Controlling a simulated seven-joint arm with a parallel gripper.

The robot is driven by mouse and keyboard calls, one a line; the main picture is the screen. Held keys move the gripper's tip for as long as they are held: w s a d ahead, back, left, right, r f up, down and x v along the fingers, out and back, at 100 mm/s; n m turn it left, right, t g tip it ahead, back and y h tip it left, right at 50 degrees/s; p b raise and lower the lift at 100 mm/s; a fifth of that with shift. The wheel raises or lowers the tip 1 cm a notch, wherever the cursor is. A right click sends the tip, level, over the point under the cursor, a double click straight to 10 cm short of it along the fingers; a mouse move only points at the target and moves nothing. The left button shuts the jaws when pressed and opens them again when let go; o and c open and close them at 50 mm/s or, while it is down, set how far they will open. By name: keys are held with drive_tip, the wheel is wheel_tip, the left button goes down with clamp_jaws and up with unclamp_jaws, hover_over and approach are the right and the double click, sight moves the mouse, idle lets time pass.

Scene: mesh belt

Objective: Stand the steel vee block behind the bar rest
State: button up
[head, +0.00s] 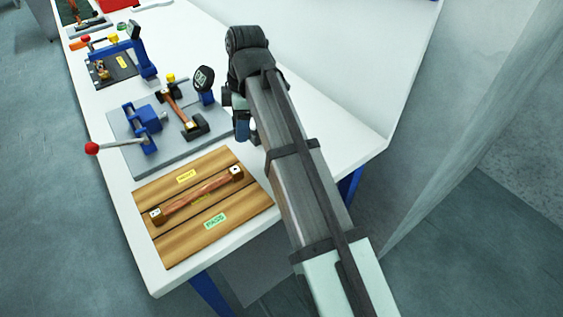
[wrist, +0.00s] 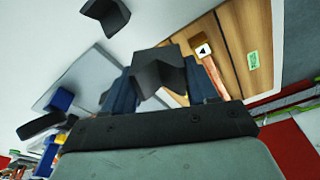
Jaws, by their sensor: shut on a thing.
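My gripper (head: 243,130) is over the white table at the right of the grey plate, mostly hidden by my arm in the head view. In the wrist view its blue fingers (wrist: 160,88) are shut on a dark grey notched block, the steel vee block (wrist: 158,66). The block is not clearly visible in the head view. On the grey plate, a copper-coloured bar lies slanted with a black support at its near end, which seems to be the bar rest (head: 197,128). I cannot tell how far the held block is above the table.
A wooden board (head: 168,247) with a copper bar (head: 195,198) lies in front. Another dark angular block (wrist: 106,14) lies on the white table (head: 342,137).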

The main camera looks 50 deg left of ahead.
drive_tip(key=w+d+f+n+t+h, duration=0.1)
drive_tip(key=w+d+n, duration=0.3)
drive_tip(key=n, duration=1.1)
drive_tip(key=w+d+n+t+h, duration=0.1)
drive_tip(key=w+d+n+t, duration=0.15)
drive_tip(key=n, duration=1.25)
drive_tip(key=shift+w+d+f+m+g+h, duration=0.15)
drive_tip(key=shift+f+m+g, duration=0.15)
drive_tip(key=shift+f+m, duration=0.95)
drive_tip(key=shift+d+f+m+g+h, duration=0.1)
drive_tip(key=shift+f+m+g, duration=0.25)
drive_tip(key=shift+f+m, duration=0.95)
drive_tip(key=shift+w+d+f+m+g+h, duration=0.15)
drive_tip(key=shift+f+m+g, duration=0.15)
drive_tip(key=shift+f+m, duration=0.95)
